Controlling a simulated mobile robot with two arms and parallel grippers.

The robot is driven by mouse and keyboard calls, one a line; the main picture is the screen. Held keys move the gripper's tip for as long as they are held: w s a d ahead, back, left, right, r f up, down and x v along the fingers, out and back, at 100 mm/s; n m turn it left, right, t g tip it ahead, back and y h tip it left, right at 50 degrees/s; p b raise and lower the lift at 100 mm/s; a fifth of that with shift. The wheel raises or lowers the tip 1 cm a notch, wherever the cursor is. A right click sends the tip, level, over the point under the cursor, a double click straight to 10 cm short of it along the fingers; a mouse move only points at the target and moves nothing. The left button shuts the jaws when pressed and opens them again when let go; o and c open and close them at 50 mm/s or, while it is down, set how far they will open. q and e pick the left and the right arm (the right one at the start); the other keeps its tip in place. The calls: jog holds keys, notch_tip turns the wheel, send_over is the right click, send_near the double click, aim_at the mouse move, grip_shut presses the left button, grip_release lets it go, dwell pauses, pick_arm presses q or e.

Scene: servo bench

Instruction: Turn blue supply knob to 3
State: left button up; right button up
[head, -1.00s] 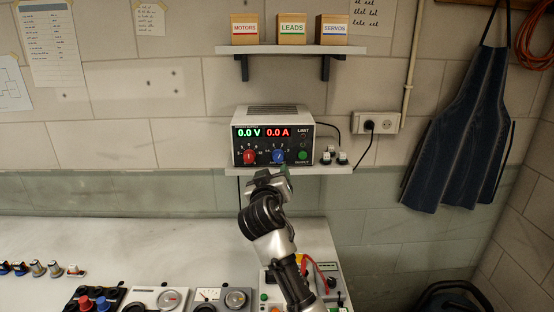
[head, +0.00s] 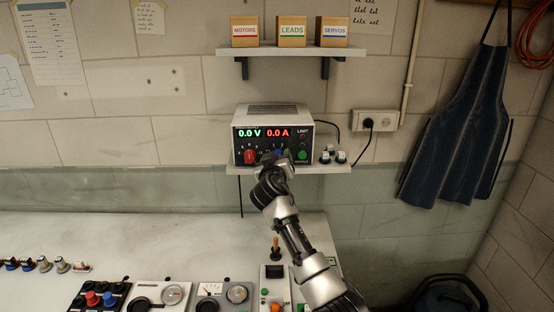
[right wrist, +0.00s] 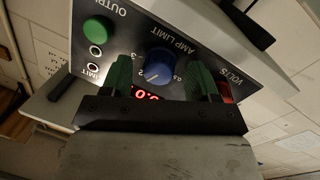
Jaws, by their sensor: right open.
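The power supply (head: 272,118) stands on a small wall shelf, its displays reading 0.0 V and 0.0 A. In the right wrist view its blue knob (right wrist: 159,60), marked AMP LIMIT, appears upside down. A white pointer mark shows on the knob, near the printed 2. My right gripper (right wrist: 160,78) is open, its two green fingers on either side of the knob, with visible gaps; contact cannot be seen. In the head view the right gripper (head: 285,162) is in front of the panel and hides most of the blue knob (head: 278,153). The left gripper is not in view.
A red knob (head: 250,157) is left of the blue knob and a green button (head: 303,155) is to its right. Small switches (head: 333,157) sit on the shelf at right. Several bench devices line the table's front. An upper shelf (head: 290,51) holds boxes.

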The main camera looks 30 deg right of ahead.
jog(key=c, duration=0.9)
jog(key=shift+s+r+m+g+y+b, duration=0.15)
jog(key=shift+m+y+b, duration=0.15)
jog(key=shift+m+b, duration=1.95)
jog(key=shift+w+f+m+g+y+b, duration=0.15)
jog(key=shift+m+y+b, duration=0.15)
jog(key=shift+m+b, duration=1.95)
jog(key=shift+s+r+b, duration=0.1)
jog(key=shift+r+b, duration=0.05)
jog(key=shift+b, duration=0.15)
jog(key=o, duration=0.9)
